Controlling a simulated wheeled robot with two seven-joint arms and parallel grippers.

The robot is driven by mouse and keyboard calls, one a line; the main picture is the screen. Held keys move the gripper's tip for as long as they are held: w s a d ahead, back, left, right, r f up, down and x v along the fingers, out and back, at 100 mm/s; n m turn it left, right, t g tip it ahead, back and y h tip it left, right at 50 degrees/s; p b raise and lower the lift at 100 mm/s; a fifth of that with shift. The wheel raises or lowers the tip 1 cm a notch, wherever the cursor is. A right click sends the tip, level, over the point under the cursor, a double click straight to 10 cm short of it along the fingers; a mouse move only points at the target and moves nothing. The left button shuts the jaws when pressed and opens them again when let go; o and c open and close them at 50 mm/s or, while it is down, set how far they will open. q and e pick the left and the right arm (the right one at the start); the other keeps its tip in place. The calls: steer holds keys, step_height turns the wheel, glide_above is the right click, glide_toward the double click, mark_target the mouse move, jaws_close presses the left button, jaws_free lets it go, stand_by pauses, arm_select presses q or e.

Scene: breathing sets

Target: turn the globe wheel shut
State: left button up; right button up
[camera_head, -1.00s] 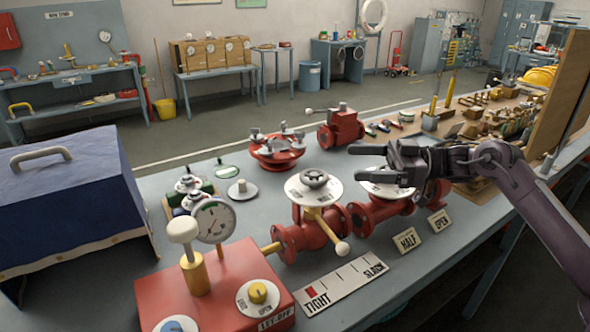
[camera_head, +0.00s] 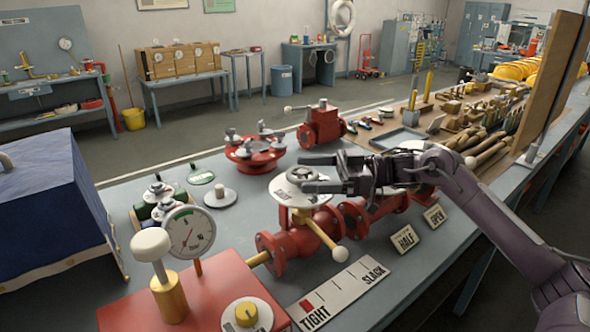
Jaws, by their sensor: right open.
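My right gripper (camera_head: 306,174) reaches in from the right and is open. In the picture its two fingertips overlap the wheel's right side, one towards the far side and one towards the near side. I cannot tell whether they touch the wheel. A second red valve body (camera_head: 350,216) stands to the right, its top hidden by my gripper. My left gripper is not in view.
A red box with a gauge (camera_head: 190,232) stands front left. A TIGHT-SLACK strip (camera_head: 342,293) lies in front of the valve, with HALF (camera_head: 405,240) and OPEN (camera_head: 434,216) signs beside it. Behind are a red flanged fitting (camera_head: 255,152) and a red block valve (camera_head: 320,127).

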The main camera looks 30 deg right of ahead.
mark_target(296, 170)
steer(key=shift+p+x, duration=0.45)
steer(key=shift+x, duration=1.4)
steer(key=shift+f, duration=0.1)
steer(key=c, duration=1)
steer(key=shift+o, duration=0.2)
steer(key=shift+w+m+t+h+p, duration=0.15)
steer(key=shift+m+t+h+p, duration=1.15)
steer(key=shift+m+t+p, duration=0.3)
steer(key=m+t+h+p, duration=0.2)
steer(key=t+h, duration=0.1)
steer(key=shift+w+d+r, duration=0.1)
steer(key=shift+d+r, duration=0.1)
steer(key=shift+r, duration=0.05)
steer(key=shift+d+m+t+h+p, duration=0.1)
steer(key=shift+m+t+h+p, duration=0.45)
steer(key=shift+m+h, duration=0.5)
steer(key=shift+w+d+f+m+t+h+p, duration=0.15)
steer(key=shift+m+t+h, duration=0.3)
steer(key=shift+h, duration=0.45)
steer(key=shift+d+m+t+h+p, duration=0.1)
steer(key=shift+m+t+h+p, duration=0.1)
steer(key=shift+m+h, duration=0.5)
steer(key=shift+h, duration=0.45)
